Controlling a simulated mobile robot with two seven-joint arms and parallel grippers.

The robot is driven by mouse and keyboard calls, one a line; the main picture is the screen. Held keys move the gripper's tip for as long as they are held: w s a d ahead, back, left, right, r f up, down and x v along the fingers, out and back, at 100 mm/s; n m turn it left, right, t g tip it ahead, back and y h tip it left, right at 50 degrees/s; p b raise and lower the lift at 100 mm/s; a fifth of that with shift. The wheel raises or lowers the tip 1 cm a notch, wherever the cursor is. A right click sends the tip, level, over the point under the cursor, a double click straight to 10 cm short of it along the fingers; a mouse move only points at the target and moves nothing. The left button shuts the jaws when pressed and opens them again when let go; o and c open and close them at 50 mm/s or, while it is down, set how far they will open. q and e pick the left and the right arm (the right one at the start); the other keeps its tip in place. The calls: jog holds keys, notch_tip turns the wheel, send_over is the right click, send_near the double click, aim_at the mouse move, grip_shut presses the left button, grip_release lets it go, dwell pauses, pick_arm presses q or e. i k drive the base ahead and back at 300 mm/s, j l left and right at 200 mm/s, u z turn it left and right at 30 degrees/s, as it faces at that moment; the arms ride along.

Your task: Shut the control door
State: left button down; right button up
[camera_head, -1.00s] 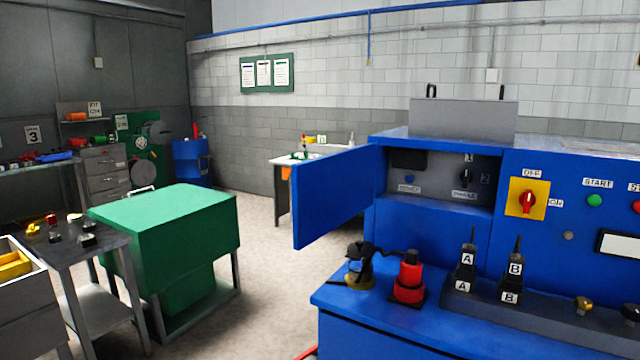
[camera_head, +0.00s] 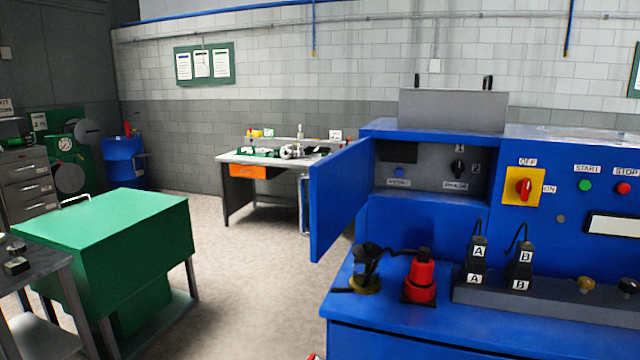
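The control door (camera_head: 339,198) is a flat blue panel at the left side of the blue machine (camera_head: 415,225). It stands open, swung out to the left and toward me. Behind it the grey control recess (camera_head: 425,172) is uncovered, with a dark knob (camera_head: 458,168) marked 1 and 2, a small blue button (camera_head: 399,172) and a dark panel.
On the machine's ledge stand a black and brass part (camera_head: 367,268), a red part (camera_head: 424,277) and plugs A (camera_head: 477,262) and B (camera_head: 521,266). A green cabinet (camera_head: 110,235) stands at left. A workbench (camera_head: 235,172) is behind. Open floor lies between.

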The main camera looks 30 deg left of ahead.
aim_at(338, 182)
jog(key=k+j, duration=0.1)
jog(key=j, duration=0.5)
jog(key=k+j, duration=0.1)
jog(key=j, duration=0.5)
jog(key=j+z, duration=0.1)
jog(key=j, duration=0.55)
jog(key=k, duration=0.05)
